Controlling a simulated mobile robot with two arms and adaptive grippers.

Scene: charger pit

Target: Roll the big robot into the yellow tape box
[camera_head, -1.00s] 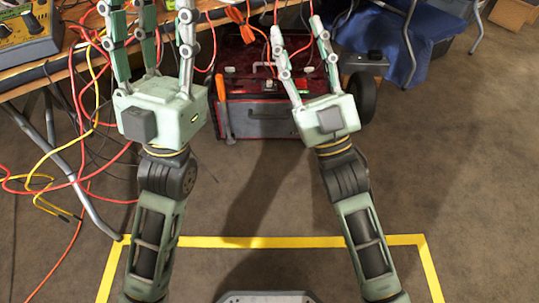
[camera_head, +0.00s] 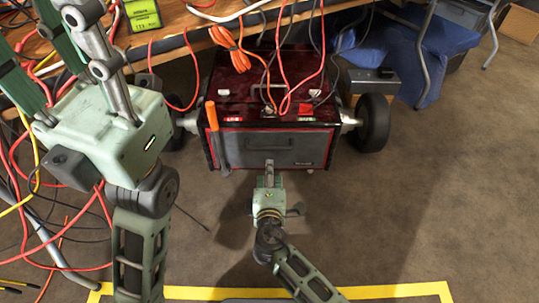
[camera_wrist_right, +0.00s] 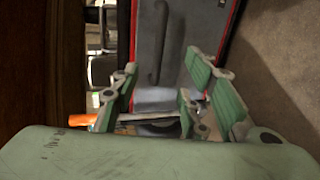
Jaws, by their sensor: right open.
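The big robot (camera_head: 268,100) is a dark red and black box on wheels, standing on the floor at the table's edge. A grey front panel with a handle (camera_head: 278,143) faces me. Its right wheel (camera_head: 373,123) shows clearly. The yellow tape box (camera_head: 402,290) lies on the floor at the bottom, mostly out of frame. My right gripper (camera_head: 270,168) is low in front of the panel. In the right wrist view its open fingers (camera_wrist_right: 165,100) point at the grey panel, with the handle beyond them. My left gripper (camera_head: 75,30) is raised at the left, its fingers spread and partly cut off.
An orange-handled tool (camera_head: 211,115) is at the robot's front left. Red and orange cables (camera_head: 290,70) run from its top to the table (camera_head: 200,40). Cables also tangle at left. Blue cloth (camera_head: 430,60) and metal legs are at upper right.

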